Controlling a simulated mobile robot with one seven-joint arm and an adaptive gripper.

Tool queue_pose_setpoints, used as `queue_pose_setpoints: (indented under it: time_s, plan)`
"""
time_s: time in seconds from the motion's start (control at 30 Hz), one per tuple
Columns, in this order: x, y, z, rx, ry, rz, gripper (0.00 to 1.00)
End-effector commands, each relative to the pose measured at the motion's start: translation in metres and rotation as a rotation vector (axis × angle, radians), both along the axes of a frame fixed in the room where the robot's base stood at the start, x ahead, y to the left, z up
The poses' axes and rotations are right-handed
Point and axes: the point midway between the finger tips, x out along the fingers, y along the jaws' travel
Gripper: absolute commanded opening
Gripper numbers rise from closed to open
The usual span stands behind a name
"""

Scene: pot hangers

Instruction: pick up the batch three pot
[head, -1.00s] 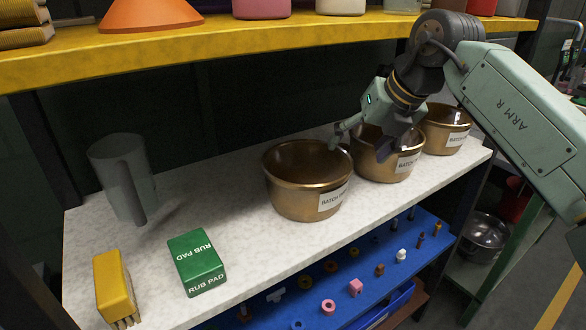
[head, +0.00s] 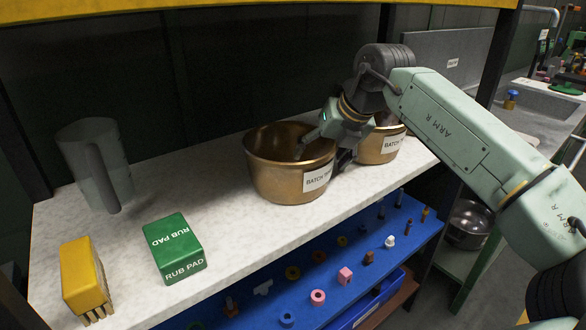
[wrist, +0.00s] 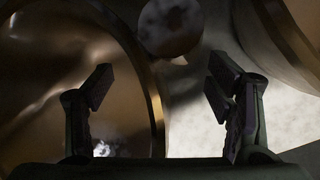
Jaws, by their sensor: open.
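A brass-coloured pot (head: 270,178) stands upright on the white shelf, its label reading "BATCH" with the rest hidden. A second brass pot (head: 372,152) stands to its right, partly behind my arm; its label is also cut off. I cannot tell which is batch three. My gripper (head: 326,150) is open at the right rim of the left pot. One finger reaches over the pot's inside and the other is outside, between the pots. In the wrist view, one pot's rim (wrist: 152,100) lies between the open fingers (wrist: 161,90), and another pot (wrist: 290,40) is at upper right.
A grey pitcher (head: 112,170), a green rub pad box (head: 174,248) and a yellow brush (head: 84,275) stand on the white shelf (head: 215,195) at left. A blue board (head: 335,265) with small parts is below. A yellow shelf (head: 250,14) is overhead.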

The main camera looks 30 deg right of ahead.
Motion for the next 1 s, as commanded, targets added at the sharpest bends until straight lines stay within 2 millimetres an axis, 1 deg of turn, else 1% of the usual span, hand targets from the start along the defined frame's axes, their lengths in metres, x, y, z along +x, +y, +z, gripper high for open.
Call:
queue_pose_setpoints:
  time_s: [0.17,1.0]
  plan:
    - [0.0,-0.0002,0.0011,0.0,-0.001,0.0,0.74]
    - [-0.0001,0.0,0.0013,-0.001,-0.001,0.001,0.18]
